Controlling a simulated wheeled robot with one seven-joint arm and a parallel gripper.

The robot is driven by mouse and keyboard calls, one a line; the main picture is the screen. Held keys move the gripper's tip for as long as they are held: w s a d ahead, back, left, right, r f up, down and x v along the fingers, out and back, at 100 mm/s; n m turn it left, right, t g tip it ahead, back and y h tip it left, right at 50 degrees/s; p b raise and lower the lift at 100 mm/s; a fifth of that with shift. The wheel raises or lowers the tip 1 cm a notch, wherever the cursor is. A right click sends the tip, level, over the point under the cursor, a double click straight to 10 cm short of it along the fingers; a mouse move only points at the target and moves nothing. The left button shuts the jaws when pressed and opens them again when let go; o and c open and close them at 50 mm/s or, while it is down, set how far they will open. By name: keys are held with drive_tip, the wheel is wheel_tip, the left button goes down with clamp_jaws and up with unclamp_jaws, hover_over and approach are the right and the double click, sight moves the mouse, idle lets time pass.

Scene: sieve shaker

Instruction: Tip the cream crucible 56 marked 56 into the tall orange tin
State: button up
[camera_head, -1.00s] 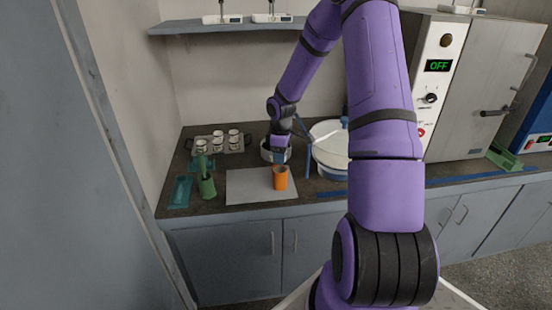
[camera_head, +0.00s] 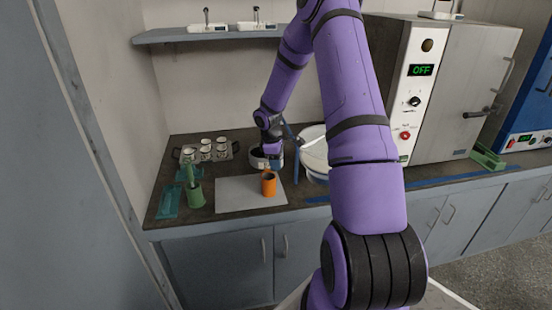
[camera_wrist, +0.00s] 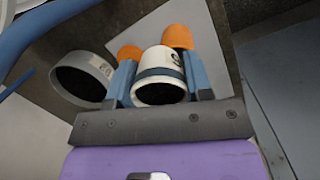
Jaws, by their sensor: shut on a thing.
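The tall orange tin (camera_head: 269,186) stands upright on a pale grey mat (camera_head: 236,196) on the dark bench. My gripper (camera_head: 270,153) is just behind and above it in the head view, by a round grey pot (camera_head: 257,160). In the wrist view my gripper (camera_wrist: 160,83) has its blue fingers shut on a cream crucible (camera_wrist: 157,65) with a dark band and a partly visible mark. The crucible's dark mouth faces the wrist camera; its contents cannot be made out. Orange patches show beyond both fingers; I cannot tell which belong to the tin. The grey pot (camera_wrist: 95,63) is beside the left finger.
Several crucibles (camera_head: 206,150) stand on a rack at the back left. A green cup (camera_head: 194,195) and a teal tray (camera_head: 168,205) are left of the mat. A large white round vessel (camera_head: 314,150) stands right of my gripper. An oven (camera_head: 460,90) is farther right.

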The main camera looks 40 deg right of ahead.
drive_tip(key=shift+f+g+h, duration=0.3)
drive_tip(key=shift+f+h, duration=0.2)
drive_tip(key=shift+f, duration=0.15)
drive_tip(key=shift+f+h, duration=0.1)
drive_tip(key=shift+h, duration=0.2)
drive_tip(key=g+h, duration=0.2)
drive_tip(key=h, duration=0.1)
drive_tip(key=shift+d+h, duration=0.15)
drive_tip(key=shift+h, duration=0.25)
drive_tip(key=g+h, duration=0.2)
drive_tip(key=shift+h, duration=0.3)
drive_tip(key=g+h, duration=0.2)
drive_tip(key=h, duration=0.1)
drive_tip(key=g+h, duration=0.1)
drive_tip(key=h, duration=0.1)
drive_tip(key=shift+w+a+f, duration=0.1)
drive_tip(key=shift+a+f, duration=0.05)
drive_tip(key=shift+a, duration=0.2)
drive_tip(key=g+h, duration=0.1)
drive_tip(key=h, duration=0.1)
drive_tip(key=g+h, duration=0.1)
drive_tip(key=h, duration=0.1)
drive_tip(key=shift+a+r, duration=0.2)
drive_tip(key=shift+a, duration=0.2)
